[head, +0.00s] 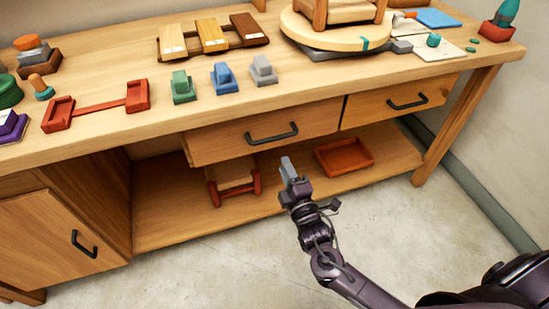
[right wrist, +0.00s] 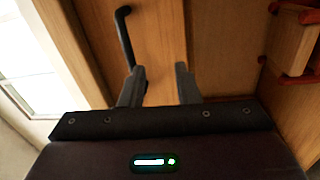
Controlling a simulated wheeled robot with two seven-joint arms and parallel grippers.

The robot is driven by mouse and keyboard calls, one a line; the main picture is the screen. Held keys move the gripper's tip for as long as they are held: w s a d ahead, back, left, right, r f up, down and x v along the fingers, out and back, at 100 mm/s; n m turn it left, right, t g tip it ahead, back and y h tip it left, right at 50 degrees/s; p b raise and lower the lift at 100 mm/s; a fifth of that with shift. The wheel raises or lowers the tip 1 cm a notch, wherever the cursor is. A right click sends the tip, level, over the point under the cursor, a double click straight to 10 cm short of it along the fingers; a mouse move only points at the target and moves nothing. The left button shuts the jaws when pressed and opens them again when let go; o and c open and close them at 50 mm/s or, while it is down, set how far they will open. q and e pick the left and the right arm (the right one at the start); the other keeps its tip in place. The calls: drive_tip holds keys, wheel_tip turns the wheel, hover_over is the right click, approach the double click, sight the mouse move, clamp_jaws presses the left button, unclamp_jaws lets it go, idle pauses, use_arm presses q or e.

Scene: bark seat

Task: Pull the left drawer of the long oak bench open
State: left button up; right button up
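The long oak bench (head: 110,135) has two drawers side by side under its top. My right gripper (head: 290,172) is in front of and below that handle in the head view. In the right wrist view my right gripper (right wrist: 159,85) has its two fingers apart with nothing between them. The dark handle (right wrist: 125,38) is beyond the left finger's tip, off to the left of the gap. Whether finger and handle touch is unclear. My left gripper is out of view.
The right drawer (head: 380,108) looks shut. A red tray (head: 344,157) and a red-ended wooden rack (head: 233,182) are on the lower shelf. A cupboard door (head: 50,240) is at left. Blocks and a turntable (head: 335,35) crowd the top. Floor in front is clear.

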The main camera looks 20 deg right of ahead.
sight(275, 137)
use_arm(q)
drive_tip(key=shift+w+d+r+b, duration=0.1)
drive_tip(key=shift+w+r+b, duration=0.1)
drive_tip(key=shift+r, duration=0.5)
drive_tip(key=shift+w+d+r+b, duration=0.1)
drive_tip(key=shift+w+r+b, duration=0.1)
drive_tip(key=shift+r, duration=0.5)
use_arm(e)
drive_tip(key=shift+n+t, duration=0.4)
drive_tip(key=shift+t, duration=0.2)
drive_tip(key=shift+w+a+r, duration=0.15)
drive_tip(key=shift+w+r, duration=0.7)
drive_tip(key=shift+w, duration=0.4)
drive_tip(key=shift+w+a+r, duration=0.2)
drive_tip(key=shift+w+r, duration=0.65)
drive_tip(key=shift+w, duration=0.4)
drive_tip(key=shift+w+a+r, duration=0.15)
drive_tip(key=shift+w+r, duration=0.7)
drive_tip(key=shift+w, duration=0.4)
clamp_jaws()
